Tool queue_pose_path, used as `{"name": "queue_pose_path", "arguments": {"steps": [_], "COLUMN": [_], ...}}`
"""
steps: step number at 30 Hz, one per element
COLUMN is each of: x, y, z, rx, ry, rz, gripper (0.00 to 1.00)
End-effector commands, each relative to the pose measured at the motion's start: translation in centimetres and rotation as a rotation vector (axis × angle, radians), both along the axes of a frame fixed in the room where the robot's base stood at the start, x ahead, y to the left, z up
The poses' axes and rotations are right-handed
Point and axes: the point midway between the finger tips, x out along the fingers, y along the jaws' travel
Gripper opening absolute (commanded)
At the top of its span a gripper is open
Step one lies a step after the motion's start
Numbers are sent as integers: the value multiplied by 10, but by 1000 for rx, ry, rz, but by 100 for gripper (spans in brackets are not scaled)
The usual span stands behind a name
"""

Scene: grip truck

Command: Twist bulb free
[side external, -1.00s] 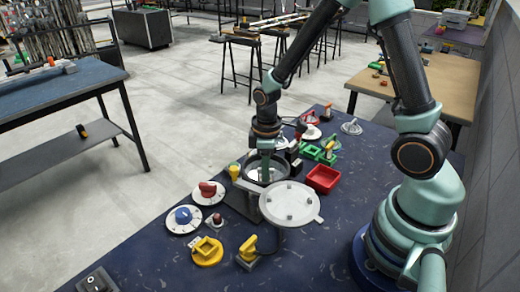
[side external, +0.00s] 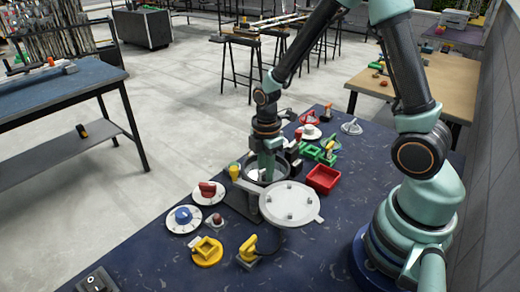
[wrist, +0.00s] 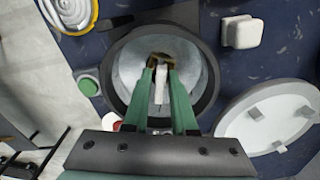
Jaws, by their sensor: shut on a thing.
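My gripper (wrist: 162,70) reaches down into a round metal housing (wrist: 204,100) with a dark rim in the wrist view. Its two green fingers are shut on a small pale bulb (wrist: 160,88) inside the housing. A brownish part shows around the fingertips, and the bulb's far end is mostly hidden. In the side external view my gripper (side external: 267,165) stands upright over the housing (side external: 255,183). The bulb is hard to make out there.
A round white lid (side external: 291,203) with pegs lies beside the housing. A red tray (side external: 323,179), a blue-knobbed dial (side external: 184,216), a red-knobbed dial (side external: 208,191) and yellow fixtures (side external: 207,252) stand around on the blue table. Bare tabletop lies towards the front right.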

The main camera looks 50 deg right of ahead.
Motion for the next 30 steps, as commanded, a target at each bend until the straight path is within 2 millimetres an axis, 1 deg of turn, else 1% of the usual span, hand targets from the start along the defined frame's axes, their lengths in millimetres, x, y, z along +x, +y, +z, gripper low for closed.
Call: {"name": "queue_pose_path", "arguments": {"steps": [4, 9, 13, 18, 22, 27, 30], "x": [0, 0, 0, 0, 0, 0, 0], "y": [0, 0, 0, 0, 0, 0, 0], "z": [0, 0, 0, 0, 0, 0, 0], "rx": [0, 0, 0, 0, 0, 0, 0], "ry": [0, 0, 0, 0, 0, 0, 0], "rz": [76, 211, 277, 410, 476, 610, 639], "gripper": [0, 0, 0, 0, 0, 0, 0]}}
